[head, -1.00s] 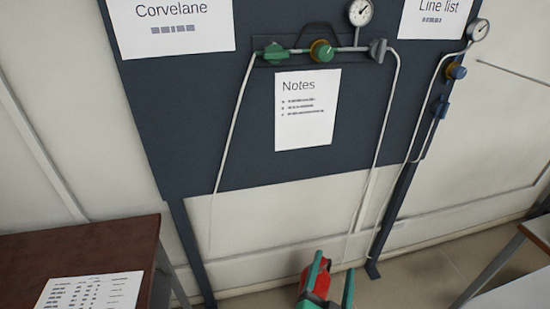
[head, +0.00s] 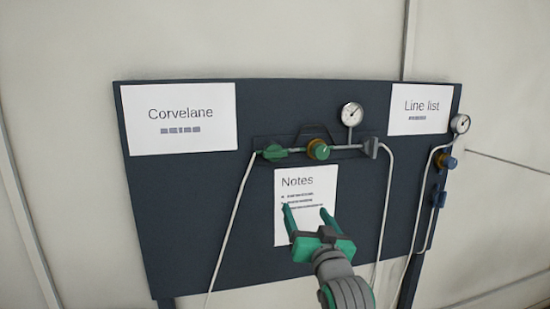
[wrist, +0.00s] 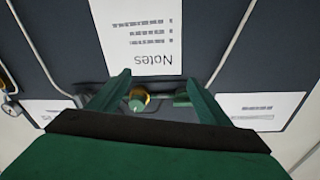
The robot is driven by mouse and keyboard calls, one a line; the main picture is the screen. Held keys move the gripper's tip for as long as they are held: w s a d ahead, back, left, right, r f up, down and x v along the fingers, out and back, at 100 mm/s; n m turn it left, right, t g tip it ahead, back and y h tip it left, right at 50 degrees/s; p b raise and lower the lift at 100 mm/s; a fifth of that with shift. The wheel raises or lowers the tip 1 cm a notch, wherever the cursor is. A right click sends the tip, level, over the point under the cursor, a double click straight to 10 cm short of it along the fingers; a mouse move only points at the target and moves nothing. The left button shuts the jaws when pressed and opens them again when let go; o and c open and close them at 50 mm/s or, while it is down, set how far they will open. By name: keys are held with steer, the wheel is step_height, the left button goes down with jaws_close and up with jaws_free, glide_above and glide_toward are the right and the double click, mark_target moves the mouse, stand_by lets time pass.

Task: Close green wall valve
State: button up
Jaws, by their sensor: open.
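The green wall valve (head: 275,153) sits at the left end of a short horizontal pipe on the dark wall panel, its handle lying roughly along the pipe. In the wrist view, which is upside down, the green valve (wrist: 182,99) is partly hidden behind the right finger. A brass regulator with a green knob (head: 318,150) is just right of the valve, and it shows between the fingers in the wrist view (wrist: 138,101). My gripper (head: 306,210) is open and empty, in front of the Notes sheet, below and apart from the valve.
The Notes sheet (head: 293,232) hangs below the pipe. A gauge (head: 351,114) and a grey valve (head: 370,147) are at the pipe's right. Farther right are another gauge (head: 460,124) and a blue valve (head: 439,197). White tubes run down the dark panel (head: 180,230).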

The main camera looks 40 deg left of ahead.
mark_target(276, 154)
steer(key=s+a+r+n+g, duration=0.1)
steer(key=a+r+n, duration=0.1)
steer(key=r, duration=0.5)
steer(key=s+a+r+n+g, duration=0.1)
steer(key=s+a+r, duration=0.15)
steer(key=r, duration=0.35)
steer(key=x, duration=1.1)
steer(key=shift+w+r, duration=0.1)
steer(key=shift+w, duration=0.1)
steer(key=shift+c, duration=0.4)
steer(key=shift+n, duration=0.3)
steer(key=c, duration=1)
